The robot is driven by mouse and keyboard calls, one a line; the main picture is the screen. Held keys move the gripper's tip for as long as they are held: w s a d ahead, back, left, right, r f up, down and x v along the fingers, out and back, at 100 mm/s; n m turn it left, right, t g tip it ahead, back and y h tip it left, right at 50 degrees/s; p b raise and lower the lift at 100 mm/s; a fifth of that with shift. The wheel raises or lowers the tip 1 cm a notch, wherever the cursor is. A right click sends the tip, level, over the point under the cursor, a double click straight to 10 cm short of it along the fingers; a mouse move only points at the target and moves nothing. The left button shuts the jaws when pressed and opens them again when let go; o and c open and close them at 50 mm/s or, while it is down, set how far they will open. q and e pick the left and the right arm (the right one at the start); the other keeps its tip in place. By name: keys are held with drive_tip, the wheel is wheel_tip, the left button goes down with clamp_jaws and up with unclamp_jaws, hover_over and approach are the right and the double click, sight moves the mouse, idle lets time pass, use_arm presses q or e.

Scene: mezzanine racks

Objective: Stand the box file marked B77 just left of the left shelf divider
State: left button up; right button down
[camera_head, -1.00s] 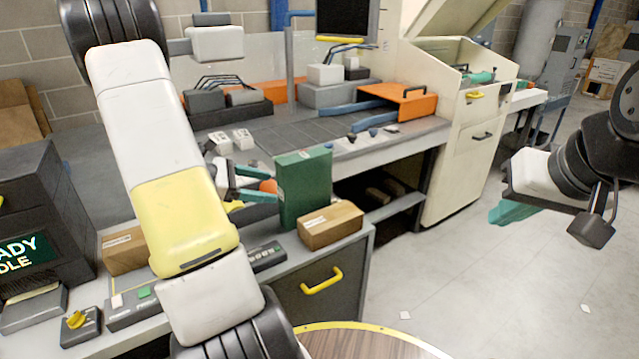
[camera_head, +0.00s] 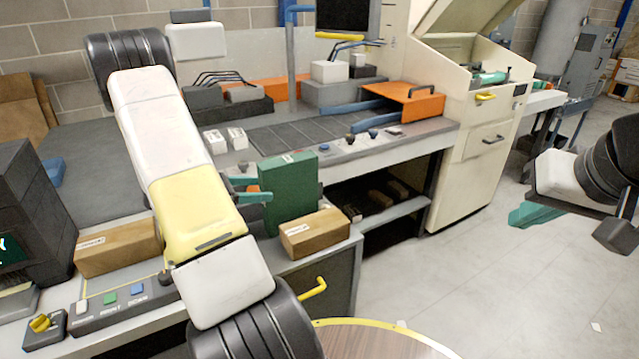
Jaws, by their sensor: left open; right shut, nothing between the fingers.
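A green box file (camera_head: 290,195) stands upright on the near grey counter, beside a brown carton. No B77 marking is readable on it. My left gripper (camera_head: 254,190) is at the left side of the green box file, its teal fingers open and its tips close to the box's left edge. I cannot tell whether they touch it. My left forearm hides part of the counter. My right gripper (camera_head: 534,215) is shut and empty, above the floor at the right. I cannot make out a left shelf divider in this view.
Brown cartons stand to the right (camera_head: 315,232) and left (camera_head: 118,246) of my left arm. A button panel (camera_head: 125,303) lies in front. Behind are a grey worktable (camera_head: 300,133), an orange tray (camera_head: 410,100) and a cream machine (camera_head: 480,150). The floor at right is mostly clear.

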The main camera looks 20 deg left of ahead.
sight(283, 188)
use_arm(q)
drive_tip(key=shift+x, duration=1.45)
drive_tip(key=x, duration=0.5)
drive_tip(key=shift+w+a+f, duration=0.15)
drive_tip(key=shift+w+f, duration=0.1)
drive_tip(key=shift+w, duration=0.05)
clamp_jaws()
